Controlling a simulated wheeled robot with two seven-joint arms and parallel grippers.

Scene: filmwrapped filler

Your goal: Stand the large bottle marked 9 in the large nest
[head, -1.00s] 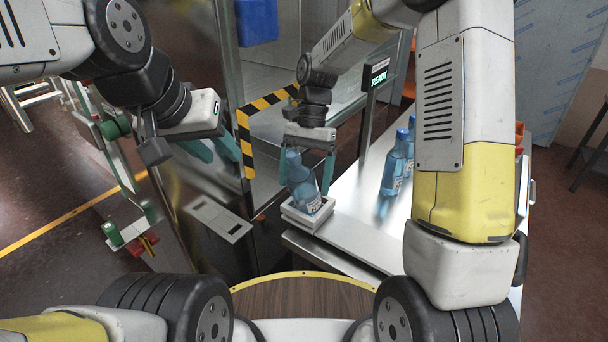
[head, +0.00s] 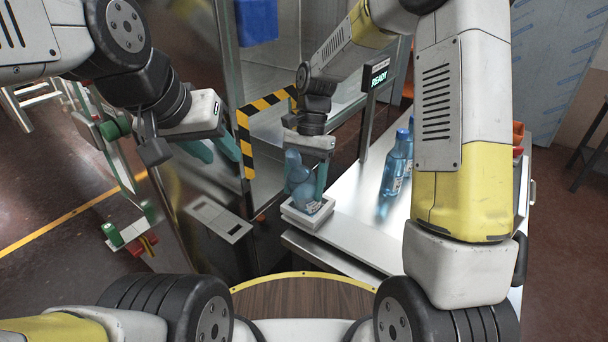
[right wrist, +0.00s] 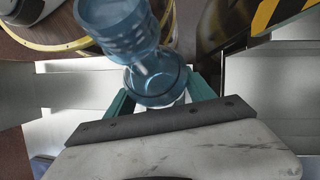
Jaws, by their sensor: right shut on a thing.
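A large blue bottle (head: 304,190) is at the white nest (head: 309,220) on the near left corner of the metal table. It leans, its top toward the left, with a pale label low on its side. I cannot read a 9 on it, nor tell whether its base is seated. My right gripper (head: 306,177) is above the nest, shut on the bottle; one teal finger shows at its right side. In the right wrist view the bottle (right wrist: 122,28) rises beyond the gripper (right wrist: 160,98). My left gripper (head: 214,150) is open and empty, left of the striped frame.
More blue bottles (head: 397,165) stand on the metal table (head: 350,236) to the right. A sign reading READY (head: 379,78) stands behind on a post. A yellow-black striped frame (head: 247,145) borders the metal cabinet. A rack with green rollers (head: 113,232) stands at the left.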

